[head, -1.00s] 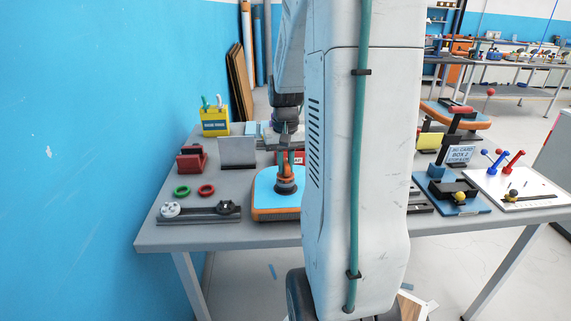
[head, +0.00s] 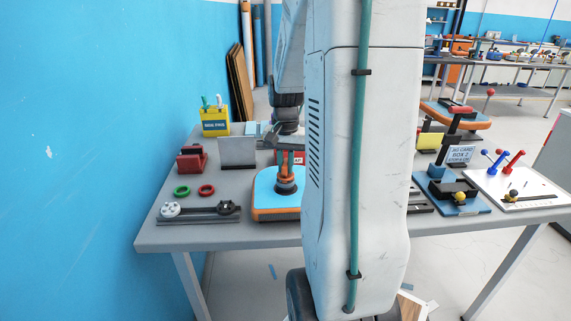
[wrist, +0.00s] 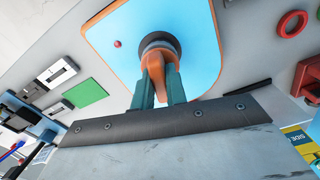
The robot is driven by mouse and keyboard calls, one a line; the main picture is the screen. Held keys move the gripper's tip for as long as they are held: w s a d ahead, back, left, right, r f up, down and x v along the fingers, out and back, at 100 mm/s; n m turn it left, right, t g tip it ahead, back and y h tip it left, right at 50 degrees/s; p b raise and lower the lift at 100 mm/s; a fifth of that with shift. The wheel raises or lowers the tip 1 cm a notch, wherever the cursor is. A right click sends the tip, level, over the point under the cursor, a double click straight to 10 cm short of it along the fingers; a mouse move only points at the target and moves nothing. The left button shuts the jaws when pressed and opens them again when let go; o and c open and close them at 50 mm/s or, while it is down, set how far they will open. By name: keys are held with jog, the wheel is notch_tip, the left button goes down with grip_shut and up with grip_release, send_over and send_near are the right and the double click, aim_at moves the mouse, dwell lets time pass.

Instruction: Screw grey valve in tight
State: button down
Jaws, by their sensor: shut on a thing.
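The inflatable board (head: 262,195) has a light blue top and an orange edge, and lies flat on the grey table. The grey valve (head: 286,188) stands upright at its middle, with an orange upper part. In the wrist view the valve is a dark grey ring (wrist: 158,42) around a paler centre, with an orange grip (wrist: 154,66) reaching toward me. My gripper (wrist: 158,78) is shut on this orange grip, one teal finger on each side. In the head view my gripper (head: 287,160) is above the valve. How deep the valve sits is hidden.
A green ring (head: 182,191) and a red ring (head: 206,190) lie left of the board. A black rail fixture (head: 200,213) is at the front left. A grey upright plate (head: 237,152) stands behind. My arm column hides the board's right side.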

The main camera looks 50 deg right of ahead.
jog(key=m, duration=0.3)
jog(key=shift+m, duration=1.9)
jog(key=shift+m, duration=1.8)
jog(key=m, duration=0.3)
